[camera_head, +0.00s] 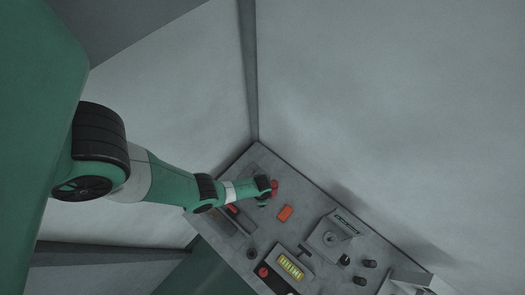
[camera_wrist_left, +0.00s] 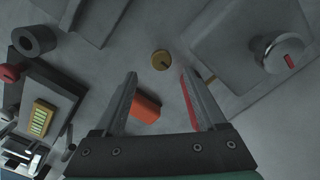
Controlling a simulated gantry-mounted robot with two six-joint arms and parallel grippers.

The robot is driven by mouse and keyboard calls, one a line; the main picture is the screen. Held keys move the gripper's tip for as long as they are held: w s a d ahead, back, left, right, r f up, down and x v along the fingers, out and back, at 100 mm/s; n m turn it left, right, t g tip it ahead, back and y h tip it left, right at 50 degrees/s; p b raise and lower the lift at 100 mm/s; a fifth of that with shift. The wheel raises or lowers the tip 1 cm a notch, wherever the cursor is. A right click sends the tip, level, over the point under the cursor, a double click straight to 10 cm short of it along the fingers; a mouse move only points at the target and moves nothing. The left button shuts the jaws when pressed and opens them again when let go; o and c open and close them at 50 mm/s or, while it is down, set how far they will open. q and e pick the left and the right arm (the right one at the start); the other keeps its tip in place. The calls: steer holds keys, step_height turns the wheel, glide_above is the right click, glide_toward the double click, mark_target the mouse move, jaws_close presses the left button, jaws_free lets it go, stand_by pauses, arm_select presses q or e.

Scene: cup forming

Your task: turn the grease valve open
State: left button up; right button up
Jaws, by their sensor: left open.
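My left gripper (camera_head: 268,188) is over the upper left of the grey control panel. In the left wrist view its two fingers (camera_wrist_left: 158,74) are apart with nothing held. A round yellow knob (camera_wrist_left: 160,60) with a dark slot shows just beyond the fingertips. An orange block (camera_wrist_left: 145,107) lies lower between the fingers, and shows in the head view (camera_head: 285,213). A red bar (camera_wrist_left: 190,100) runs along the right finger; touching or apart, I cannot tell. Which part is the grease valve is unclear.
A raised plate with a silver knob (camera_wrist_left: 285,52) stands right in the wrist view. A yellow display (camera_head: 290,266), a red button (camera_head: 263,272) and a black knob (camera_head: 252,253) are lower on the panel. A raised box (camera_head: 337,233) stands to the right.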

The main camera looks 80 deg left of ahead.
arm_select(q)
step_height(320, 180, down, 7)
steer(key=b, duration=0.5)
steer(key=shift+a, duration=0.1)
steer(key=shift+w+f, duration=0.1)
steer(key=shift+f, duration=0.4)
arm_select(e)
step_height(320, 180, down, 7)
steer(key=shift+a, duration=0.1)
arm_select(q)
jaws_close()
